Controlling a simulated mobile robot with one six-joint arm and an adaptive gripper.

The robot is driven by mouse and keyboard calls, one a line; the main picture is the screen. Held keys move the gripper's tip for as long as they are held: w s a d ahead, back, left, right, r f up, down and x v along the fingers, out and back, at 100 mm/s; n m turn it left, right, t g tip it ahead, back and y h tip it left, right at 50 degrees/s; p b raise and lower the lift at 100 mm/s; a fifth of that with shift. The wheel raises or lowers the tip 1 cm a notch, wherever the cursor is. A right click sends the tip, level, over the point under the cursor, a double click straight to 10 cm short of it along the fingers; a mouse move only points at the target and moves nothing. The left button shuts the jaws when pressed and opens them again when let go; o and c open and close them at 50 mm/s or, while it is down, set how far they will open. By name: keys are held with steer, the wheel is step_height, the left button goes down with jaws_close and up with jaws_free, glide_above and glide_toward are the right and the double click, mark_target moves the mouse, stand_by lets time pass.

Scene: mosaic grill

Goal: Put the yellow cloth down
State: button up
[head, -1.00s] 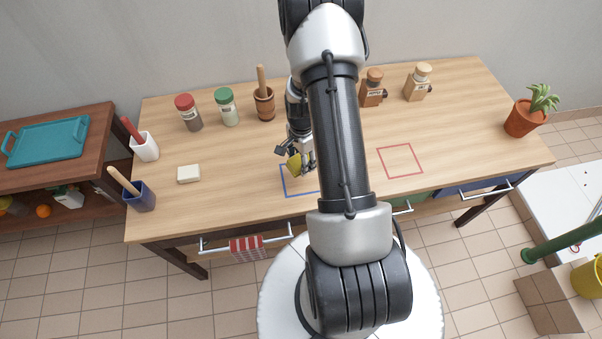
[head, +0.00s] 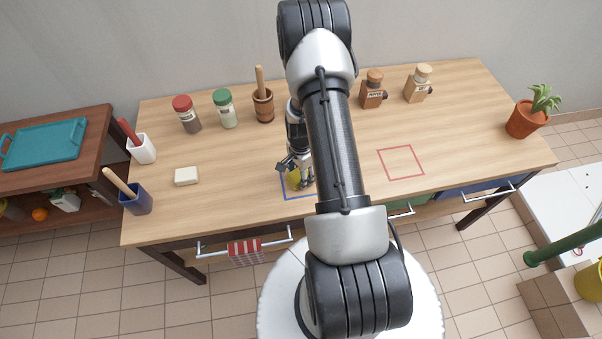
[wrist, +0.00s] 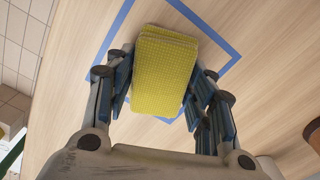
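The yellow cloth (wrist: 165,70) is a folded, textured pad. In the wrist view it sits between the blue-padded fingers of my gripper (wrist: 162,88), which press on its two sides. In the head view the yellow cloth (head: 293,182) is at the fingertips of my gripper (head: 297,178), low over the blue square outline (head: 297,197) on the table. The arm hides part of the square. I cannot tell whether the underside of the cloth touches the wood.
On the wooden table (head: 240,150) stand a red-lidded jar (head: 187,115), a green-lidded jar (head: 224,109), a mortar (head: 264,104), two wooden mills and a potted plant (head: 524,118). A white block (head: 187,176) lies left. A red square outline (head: 402,177) is empty on the right.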

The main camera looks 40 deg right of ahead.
steer(key=o, duration=0.5)
steer(key=shift+c, duration=0.2)
steer(key=a+r+n+t+p, duration=0.1)
steer(key=a+r+n, duration=0.25)
steer(key=r, duration=0.75)
steer(key=a+r+n+p, duration=0.15)
steer(key=a+r, duration=0.25)
steer(key=r, duration=0.8)
steer(key=a+r+n+t+p, duration=0.1)
steer(key=a+r+n, duration=0.25)
steer(key=r, duration=0.75)
steer(key=s+a+r+n+t, duration=0.2)
steer(key=s+a+r+n, duration=0.9)
steer(key=s, duration=0.3)
steer(key=shift+s+a+r+t, duration=0.35)
steer(key=shift+a+r, duration=0.25)
steer(key=shift+a, duration=0.2)
